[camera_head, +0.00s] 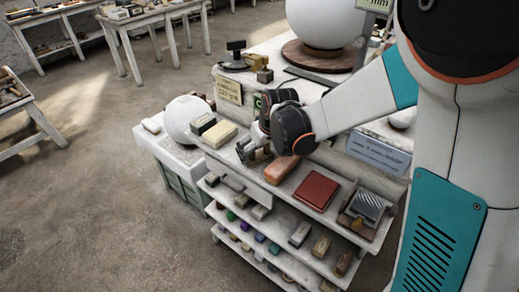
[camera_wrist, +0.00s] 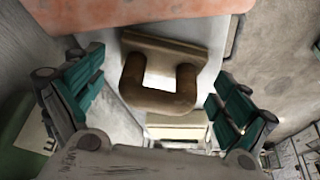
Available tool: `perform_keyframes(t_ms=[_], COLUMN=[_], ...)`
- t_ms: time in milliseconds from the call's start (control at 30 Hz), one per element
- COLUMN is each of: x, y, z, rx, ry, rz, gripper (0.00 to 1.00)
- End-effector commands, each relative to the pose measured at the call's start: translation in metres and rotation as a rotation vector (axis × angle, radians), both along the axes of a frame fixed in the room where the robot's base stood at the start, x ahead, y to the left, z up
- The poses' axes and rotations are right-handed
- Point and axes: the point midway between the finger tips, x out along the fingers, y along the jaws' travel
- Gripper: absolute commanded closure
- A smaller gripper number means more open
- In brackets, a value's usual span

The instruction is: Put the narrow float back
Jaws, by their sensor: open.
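A float with a brown U-shaped handle (camera_wrist: 158,96) and a tan base (camera_wrist: 165,48) lies below my gripper in the wrist view. I cannot tell for certain that it is the narrow float. My gripper (camera_wrist: 160,75) is open, with one teal finger on each side of the handle and visible gaps to both. In the head view my gripper (camera_head: 255,151) is low over the top shelf of the white rack (camera_head: 241,158). There my gripper and arm largely hide the float.
A salmon block (camera_head: 281,169) lies close beside my gripper, and a cream block (camera_head: 220,134) lies on its other side. A red slab (camera_head: 316,190) and a ridged grey tool (camera_head: 366,207) lie farther right. A white sphere (camera_head: 186,118) stands at left. Lower shelves hold several small blocks.

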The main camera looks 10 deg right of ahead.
Motion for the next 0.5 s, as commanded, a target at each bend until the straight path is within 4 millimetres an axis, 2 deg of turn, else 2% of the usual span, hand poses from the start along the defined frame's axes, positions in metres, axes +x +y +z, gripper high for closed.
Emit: perform_keyframes(t_ms=[267, 500], x=[0.0, -0.014], y=[0.0, -0.006], z=[0.005, 0.04], rx=[0.0, 0.0], ry=[0.0, 0.0], rz=[0.0, -0.001], gripper=[0.05, 0.05])
